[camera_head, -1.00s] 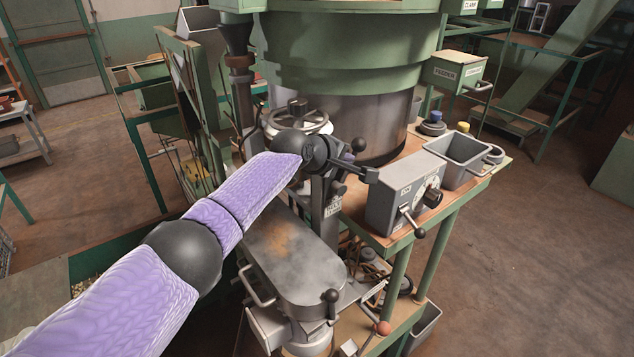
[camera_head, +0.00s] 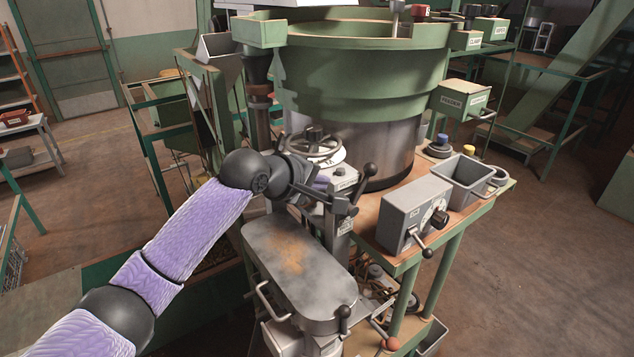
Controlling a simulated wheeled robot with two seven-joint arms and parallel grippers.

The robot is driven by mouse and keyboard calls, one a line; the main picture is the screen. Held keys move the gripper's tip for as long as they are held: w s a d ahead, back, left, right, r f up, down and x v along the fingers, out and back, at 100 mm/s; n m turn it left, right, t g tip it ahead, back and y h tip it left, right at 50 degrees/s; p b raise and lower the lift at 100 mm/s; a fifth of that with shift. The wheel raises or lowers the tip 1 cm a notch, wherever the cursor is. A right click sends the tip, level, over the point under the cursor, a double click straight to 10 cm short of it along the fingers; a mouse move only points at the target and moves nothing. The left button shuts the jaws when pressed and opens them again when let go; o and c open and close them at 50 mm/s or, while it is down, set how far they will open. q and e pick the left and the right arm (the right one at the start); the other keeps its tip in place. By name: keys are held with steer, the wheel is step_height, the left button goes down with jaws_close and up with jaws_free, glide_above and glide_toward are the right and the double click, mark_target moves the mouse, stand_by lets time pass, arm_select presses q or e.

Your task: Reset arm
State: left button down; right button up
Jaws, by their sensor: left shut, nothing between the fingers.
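My left arm, in purple sleeves with black joints, comes in from the lower left. Its dark left gripper (camera_head: 324,194) is shut and empty. In the picture it lies in front of the machine's column, between the handwheel (camera_head: 314,146) and the grey flat cover (camera_head: 298,262). Its fingertips are hard to separate from the dark lever (camera_head: 361,188) beside them, and I cannot tell whether they touch it. My right gripper is not in view.
A large green bowl (camera_head: 365,85) stands behind the gripper. A grey control box (camera_head: 408,212) and a grey open bin (camera_head: 468,178) stand on the bench to the right. A green box marked FEEDER (camera_head: 459,101) is beyond. Open floor lies at right.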

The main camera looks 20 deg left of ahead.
arm_select(q)
steer(key=s+d+f+m+g+y, duration=0.15)
steer(key=s+f+m, duration=0.25)
steer(key=s+f, duration=0.4)
steer(key=s+d+f+m+g, duration=0.2)
steer(key=s+d+f+m, duration=0.15)
steer(key=s+f, duration=0.45)
steer(key=s+a+f+m+g+y, duration=0.2)
steer(key=s+a+m, duration=0.1)
steer(key=s, duration=0.6)
steer(key=s+a+f+m+g+y, duration=0.1)
steer(key=s+a+f+m+g, duration=0.15)
steer(key=s, duration=0.65)
step_height(320, 180, down, 42)
steer(key=s+m+b, duration=0.1)
steer(key=s+b, duration=0.1)
steer(key=b, duration=2)
steer(key=s+a+f+g+b, duration=0.1)
steer(key=s+f+b, duration=0.5)
steer(key=f, duration=0.5)
steer(key=s+a+f+g+b, duration=0.1)
steer(key=s+f+b, duration=0.6)
steer(key=f, duration=0.3)
steer(key=shift+a+f+y, duration=0.3)
steer(key=shift+f+y, duration=0.05)
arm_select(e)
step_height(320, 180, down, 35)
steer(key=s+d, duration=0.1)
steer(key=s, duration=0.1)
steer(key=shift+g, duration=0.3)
